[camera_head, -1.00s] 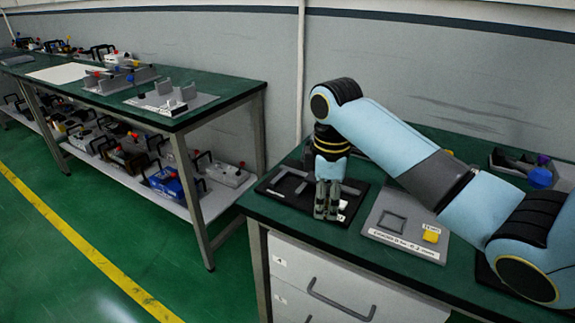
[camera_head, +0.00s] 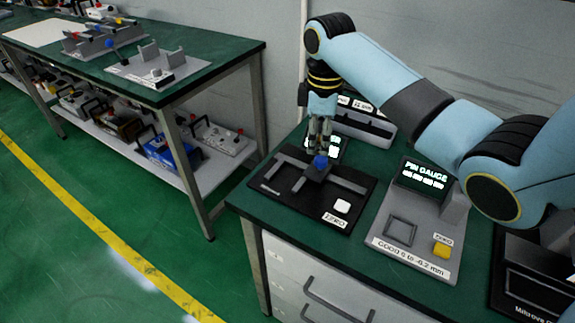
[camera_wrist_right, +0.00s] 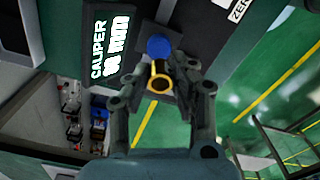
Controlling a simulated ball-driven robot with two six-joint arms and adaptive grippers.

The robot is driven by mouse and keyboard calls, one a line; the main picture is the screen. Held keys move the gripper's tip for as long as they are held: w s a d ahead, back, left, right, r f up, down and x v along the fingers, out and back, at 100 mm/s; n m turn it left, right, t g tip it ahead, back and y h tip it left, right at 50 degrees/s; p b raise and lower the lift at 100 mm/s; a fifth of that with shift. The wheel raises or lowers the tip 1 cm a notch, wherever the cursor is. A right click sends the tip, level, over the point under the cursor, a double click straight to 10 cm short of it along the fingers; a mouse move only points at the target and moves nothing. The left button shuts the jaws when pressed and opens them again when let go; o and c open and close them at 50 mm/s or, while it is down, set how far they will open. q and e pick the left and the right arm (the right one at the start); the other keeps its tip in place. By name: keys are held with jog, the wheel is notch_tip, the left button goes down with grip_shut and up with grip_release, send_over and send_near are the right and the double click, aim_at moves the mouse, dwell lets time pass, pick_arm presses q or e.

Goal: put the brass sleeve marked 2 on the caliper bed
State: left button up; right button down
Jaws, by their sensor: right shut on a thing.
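My right gripper (camera_head: 322,130) is above the back of the caliper (camera_head: 268,189), a black board with grey bars, a blue knob (camera_head: 320,161) and a white ZERO button. In the right wrist view my right gripper (camera_wrist_right: 158,82) is shut on a brass sleeve (camera_wrist_right: 160,68), seen as a ring with a dark bore. The sleeve looks close to the blue knob in that view; I cannot tell whether it touches the caliper. No number can be read on it. My left gripper is not in view.
The pin gauge (camera_head: 385,243), with a lit display and a yellow button, stands right of the caliper. The caliper's lit display (camera_wrist_right: 108,45) shows in the right wrist view. A grey rack (camera_head: 365,122) stands behind. Another bench (camera_head: 222,52) is at left.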

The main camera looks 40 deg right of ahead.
send_over(286, 178)
jog(key=d, duration=0.1)
jog(key=f, duration=0.3)
jog(key=shift+s+f, duration=0.2)
jog(key=shift+s, duration=0.05)
jog(key=shift+w+a+f, duration=0.15)
jog(key=shift+a+f, duration=0.1)
jog(key=shift+f, duration=0.25)
jog(key=shift+w+a+f, duration=0.1)
jog(key=shift+a+f, duration=0.15)
jog(key=shift+f, duration=0.2)
notch_tip(286, 178, down, 2)
jog(key=shift+f, duration=0.6)
jog(key=c, duration=1.4)
grip_release()
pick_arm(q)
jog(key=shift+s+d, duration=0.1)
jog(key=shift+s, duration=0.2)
